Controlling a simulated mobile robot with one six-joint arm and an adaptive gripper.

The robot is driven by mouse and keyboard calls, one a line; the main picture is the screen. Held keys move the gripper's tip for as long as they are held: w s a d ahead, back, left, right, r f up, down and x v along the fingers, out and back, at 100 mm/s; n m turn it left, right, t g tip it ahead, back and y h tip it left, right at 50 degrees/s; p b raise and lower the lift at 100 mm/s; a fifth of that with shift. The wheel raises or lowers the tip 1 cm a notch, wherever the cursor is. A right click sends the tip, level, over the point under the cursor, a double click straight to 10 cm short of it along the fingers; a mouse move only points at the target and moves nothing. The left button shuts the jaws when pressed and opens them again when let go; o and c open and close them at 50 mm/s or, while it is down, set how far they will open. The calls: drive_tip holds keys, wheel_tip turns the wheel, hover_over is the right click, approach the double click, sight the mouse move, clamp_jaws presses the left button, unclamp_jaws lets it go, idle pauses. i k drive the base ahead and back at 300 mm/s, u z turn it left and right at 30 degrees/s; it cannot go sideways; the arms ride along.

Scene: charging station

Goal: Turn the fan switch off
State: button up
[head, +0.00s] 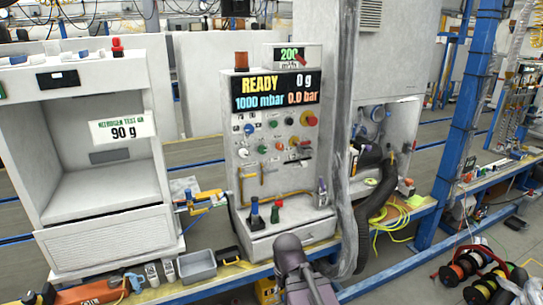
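A grey charging station (232,175) stands in the middle of the head view. Its display (270,93) reads READY, 0 g, 1000 mbar and 0.0 bar. Below it, the control panel (240,160) carries several small coloured knobs and switches, among them a blue knob (249,129), a green knob (262,149) and a red knob on a yellow base (309,118). The labels are too small to read, so I cannot tell which is the fan switch or its position. Part of my arm shows at the bottom centre; my gripper is not visible.
A nitrogen test chamber (100,240) reading 90 g stands to the left. A thick grey hose and a black hose (380,205) hang right of the panel. Bottles (275,210) stand on the ledge below it. A grey bin (197,265) sits at the bench front.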

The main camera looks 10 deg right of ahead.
sight(262, 150)
drive_tip(key=z, duration=0.35)
drive_tip(key=k, duration=0.15)
drive_tip(key=u, duration=0.6)
drive_tip(key=i, duration=1)
drive_tip(key=u, duration=0.05)
